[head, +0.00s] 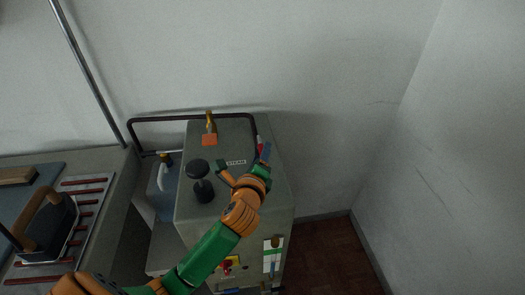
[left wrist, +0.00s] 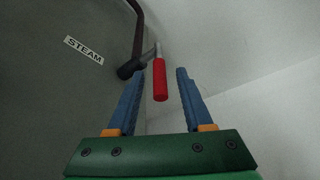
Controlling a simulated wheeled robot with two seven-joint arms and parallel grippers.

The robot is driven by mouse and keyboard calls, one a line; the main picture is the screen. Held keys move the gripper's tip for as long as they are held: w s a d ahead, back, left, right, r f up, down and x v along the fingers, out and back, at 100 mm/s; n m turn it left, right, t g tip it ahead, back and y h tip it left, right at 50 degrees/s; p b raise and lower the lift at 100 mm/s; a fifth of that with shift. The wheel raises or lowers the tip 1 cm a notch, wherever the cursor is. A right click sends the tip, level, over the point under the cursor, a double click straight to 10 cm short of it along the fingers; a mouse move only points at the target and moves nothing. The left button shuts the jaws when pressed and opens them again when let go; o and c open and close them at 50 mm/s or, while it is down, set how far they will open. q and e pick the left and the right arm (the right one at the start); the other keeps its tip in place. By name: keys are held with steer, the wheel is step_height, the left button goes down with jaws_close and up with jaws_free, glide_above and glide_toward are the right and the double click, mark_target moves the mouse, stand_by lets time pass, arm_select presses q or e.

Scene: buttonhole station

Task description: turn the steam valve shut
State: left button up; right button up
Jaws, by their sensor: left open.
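The steam valve's red lever handle (left wrist: 160,80) shows in the left wrist view, hanging from a grey stem by the dark pipe's end, near the STEAM label (left wrist: 84,50). In the head view a small bit of the red handle (head: 260,141) shows at the boiler's back right edge, partly hidden by my gripper. My left gripper (head: 244,158) is over the boiler top (head: 233,133), its fingers spread. In the left wrist view its blue fingers (left wrist: 160,76) stand on either side of the red handle, with gaps visible on both sides. My right gripper is out of view.
A dark pipe (head: 190,118) runs behind. A bottle (head: 163,175) and an iron (head: 48,228) are at left. Open floor (head: 325,250) lies right.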

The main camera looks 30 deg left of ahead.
arm_select(q)
steer(key=shift+x, duration=0.95)
steer(key=shift+s+d, duration=0.15)
steer(key=shift+s, duration=0.1)
jaws_close()
stand_by(0.4)
